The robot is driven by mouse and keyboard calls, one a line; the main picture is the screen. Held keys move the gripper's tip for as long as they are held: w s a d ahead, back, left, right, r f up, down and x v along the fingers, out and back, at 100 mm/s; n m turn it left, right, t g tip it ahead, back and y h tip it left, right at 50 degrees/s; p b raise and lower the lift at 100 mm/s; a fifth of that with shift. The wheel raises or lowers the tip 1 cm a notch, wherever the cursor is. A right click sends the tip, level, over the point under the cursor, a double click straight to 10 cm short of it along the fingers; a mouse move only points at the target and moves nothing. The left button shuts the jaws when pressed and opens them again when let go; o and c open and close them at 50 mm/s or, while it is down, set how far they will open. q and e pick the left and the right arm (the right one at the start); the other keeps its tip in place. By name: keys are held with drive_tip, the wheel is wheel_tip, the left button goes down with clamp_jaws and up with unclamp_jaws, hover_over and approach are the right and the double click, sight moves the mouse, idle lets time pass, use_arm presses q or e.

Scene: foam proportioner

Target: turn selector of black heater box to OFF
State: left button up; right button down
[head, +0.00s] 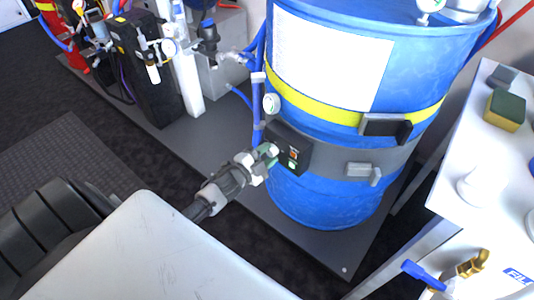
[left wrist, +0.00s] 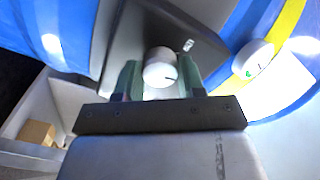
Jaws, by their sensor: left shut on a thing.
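The black heater box (head: 292,141) is mounted on the grey band around the blue drum (head: 320,200). It carries small red and green marks on its face. My left gripper (head: 266,160) reaches the left part of this face. In the left wrist view, the selector (left wrist: 160,70) is a round white knob with a short dark mark pointing right. It sits between the green fingers of the left gripper (left wrist: 160,88), which are shut on it. A small white label (left wrist: 188,45) shows on the box beside the knob. My right gripper is not in view.
A round gauge (head: 271,103) sits above the box, close to the hand. A blue pipe (head: 258,110) runs left of it. A white table (head: 455,180) with a sponge (head: 505,110) stands right. Dark floor (head: 130,140) is clear at left.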

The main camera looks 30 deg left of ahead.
use_arm(q)
drive_tip(key=shift+m, duration=0.7)
drive_tip(key=o, duration=0.9)
drive_tip(key=shift+s, duration=0.1)
drive_tip(key=shift+s+a+p, duration=0.3)
drive_tip(key=shift+s, duration=1.45)
drive_tip(key=shift+s+a+p, duration=0.3)
drive_tip(key=shift+s+a, duration=0.05)
drive_tip(key=shift+s, duration=1.4)
drive_tip(key=shift+s+a+p, duration=0.3)
drive_tip(key=shift+s, duration=1.45)
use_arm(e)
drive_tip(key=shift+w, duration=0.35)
